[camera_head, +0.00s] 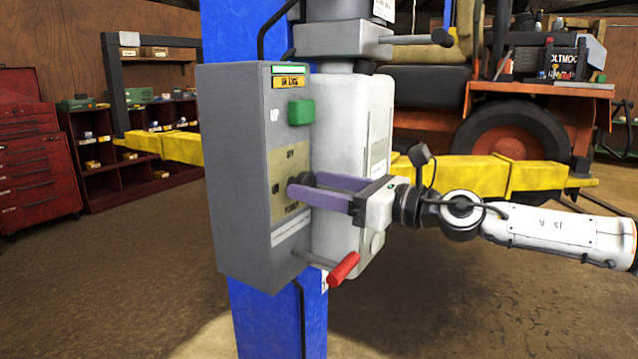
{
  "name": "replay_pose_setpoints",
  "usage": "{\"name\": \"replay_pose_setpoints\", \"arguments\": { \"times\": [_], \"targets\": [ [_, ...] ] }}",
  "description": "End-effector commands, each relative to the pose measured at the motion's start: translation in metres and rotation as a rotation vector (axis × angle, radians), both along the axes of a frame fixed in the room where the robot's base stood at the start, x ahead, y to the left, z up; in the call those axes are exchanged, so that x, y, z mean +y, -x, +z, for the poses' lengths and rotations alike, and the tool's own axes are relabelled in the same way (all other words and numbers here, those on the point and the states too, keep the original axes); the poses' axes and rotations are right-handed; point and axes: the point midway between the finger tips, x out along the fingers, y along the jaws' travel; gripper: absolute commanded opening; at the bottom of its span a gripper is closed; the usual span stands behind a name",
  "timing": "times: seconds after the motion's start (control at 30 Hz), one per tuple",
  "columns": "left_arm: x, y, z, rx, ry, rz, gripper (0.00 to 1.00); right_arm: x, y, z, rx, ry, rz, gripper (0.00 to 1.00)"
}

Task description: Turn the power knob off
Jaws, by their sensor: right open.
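A grey control box (235,170) is fixed to a blue lift post (270,320). On its right-hand face is a beige panel with labels, and the dark power knob (297,190) sits there, partly hidden by my fingers. My right gripper (305,187) comes in from the right with its two purple fingers reaching to the knob. The fingers are apart, one above the other, with their tips at the knob. I cannot tell whether they touch it. The knob's exact pointing is hidden. My left gripper is not in view.
A green button (301,112) sits above the panel, and a red-handled lever (343,269) sticks out below my right gripper. Yellow lift arms (470,172) extend behind. An orange mower (530,110) stands at the back right. Red cabinets (35,140) stand at the left.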

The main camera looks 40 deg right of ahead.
Motion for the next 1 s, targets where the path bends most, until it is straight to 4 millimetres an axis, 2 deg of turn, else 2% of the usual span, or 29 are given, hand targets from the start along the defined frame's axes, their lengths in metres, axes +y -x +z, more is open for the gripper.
{"name": "replay_pose_setpoints", "arguments": {
  "times": [0.03,0.27,0.63,1.0],
  "targets": [
    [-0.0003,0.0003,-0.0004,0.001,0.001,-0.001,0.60,0.0000,0.0000,-0.0001,0.000,0.000,0.000,0.60],
    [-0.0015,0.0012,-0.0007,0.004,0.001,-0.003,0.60,0.0001,0.0001,0.0003,0.000,0.000,0.000,0.21],
    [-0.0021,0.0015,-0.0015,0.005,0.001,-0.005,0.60,-0.0002,0.0000,0.0006,0.022,-0.054,0.001,0.20],
    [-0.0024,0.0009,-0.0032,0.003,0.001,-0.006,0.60,-0.0018,-0.0008,0.0006,0.127,-0.312,0.000,0.20]
  ]
}}
